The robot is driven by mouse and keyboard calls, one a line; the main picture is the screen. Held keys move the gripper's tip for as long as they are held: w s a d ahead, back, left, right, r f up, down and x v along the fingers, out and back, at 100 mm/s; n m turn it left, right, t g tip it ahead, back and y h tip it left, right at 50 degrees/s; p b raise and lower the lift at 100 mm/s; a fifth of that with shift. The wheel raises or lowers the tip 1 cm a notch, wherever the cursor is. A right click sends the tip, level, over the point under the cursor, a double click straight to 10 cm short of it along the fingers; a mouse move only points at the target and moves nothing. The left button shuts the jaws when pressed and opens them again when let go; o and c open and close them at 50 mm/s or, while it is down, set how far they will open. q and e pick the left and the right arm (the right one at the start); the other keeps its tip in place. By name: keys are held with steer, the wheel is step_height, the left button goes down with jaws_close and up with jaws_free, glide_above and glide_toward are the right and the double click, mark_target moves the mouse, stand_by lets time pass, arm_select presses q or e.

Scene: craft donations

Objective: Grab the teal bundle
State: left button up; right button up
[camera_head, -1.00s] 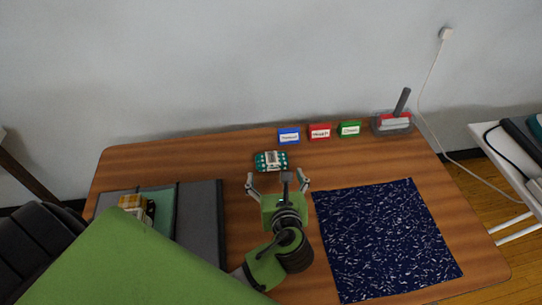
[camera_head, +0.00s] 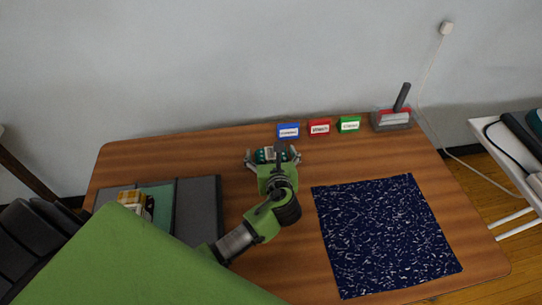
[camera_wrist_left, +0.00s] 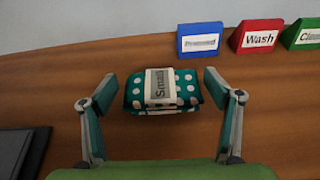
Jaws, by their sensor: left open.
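The teal bundle (camera_wrist_left: 187,91) is folded cloth with white dots and a pale band reading "Small". It lies on the wooden table, in front of the blue label block. In the head view the bundle (camera_head: 264,155) is partly covered by my left gripper (camera_head: 272,155). In the left wrist view my left gripper (camera_wrist_left: 160,84) is open, with one finger on each side of the bundle. Gaps show between both fingers and the cloth. My right gripper is not in view.
Blue (camera_head: 288,131), red (camera_head: 319,126) and green (camera_head: 349,125) label blocks stand along the back edge. A grey container (camera_head: 391,121) stands to their right. A dark blue speckled mat (camera_head: 385,235) lies right. A grey tray (camera_head: 203,215) holding a yellow-checked item (camera_head: 131,197) lies left.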

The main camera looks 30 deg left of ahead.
arm_select(q)
steer(key=c, duration=1.2)
steer(key=shift+r, duration=0.1)
